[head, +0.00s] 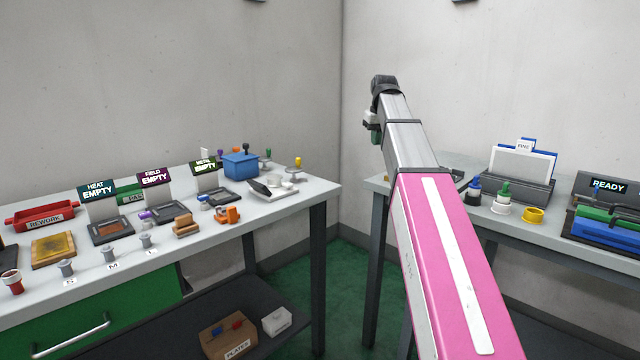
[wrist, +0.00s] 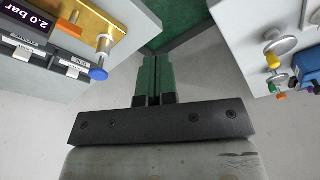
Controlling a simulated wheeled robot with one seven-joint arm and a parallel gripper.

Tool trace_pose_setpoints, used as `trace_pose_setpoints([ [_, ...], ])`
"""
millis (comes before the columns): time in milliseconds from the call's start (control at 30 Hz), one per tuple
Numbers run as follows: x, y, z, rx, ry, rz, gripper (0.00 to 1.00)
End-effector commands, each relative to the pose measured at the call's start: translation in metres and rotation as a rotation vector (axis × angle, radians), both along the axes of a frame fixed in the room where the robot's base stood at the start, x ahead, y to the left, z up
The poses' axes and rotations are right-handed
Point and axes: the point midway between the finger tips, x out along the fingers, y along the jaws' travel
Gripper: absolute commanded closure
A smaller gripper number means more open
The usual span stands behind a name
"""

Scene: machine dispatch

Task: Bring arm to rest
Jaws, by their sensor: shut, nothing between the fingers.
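My arm reaches out from the bottom right of the head view, its pink and grey links extended between the two tables. The fingers point over the gap between the two tables and touch nothing that I can see.
The left table (head: 325,187) holds a blue box (head: 240,165), a red rework tray (head: 42,216) and several display stands. The right table (head: 376,184) holds a "FINE" holder (head: 520,165), bottles and a "READY" display (head: 608,186). Green floor (head: 340,275) lies free between them.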

Motion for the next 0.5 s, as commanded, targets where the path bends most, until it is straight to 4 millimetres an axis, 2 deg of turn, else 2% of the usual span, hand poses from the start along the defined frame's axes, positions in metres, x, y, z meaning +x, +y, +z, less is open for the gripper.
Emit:
trace_pose_setpoints([
  [267,-0.007,0.0,-0.054,0.001,0.018,-0.02,1.0],
  [367,-0.011,0.0,-0.081,0.0,0.026,-0.032,1.0],
  [500,-0.023,0.0,-0.133,0.0,0.042,-0.052,1.0],
])
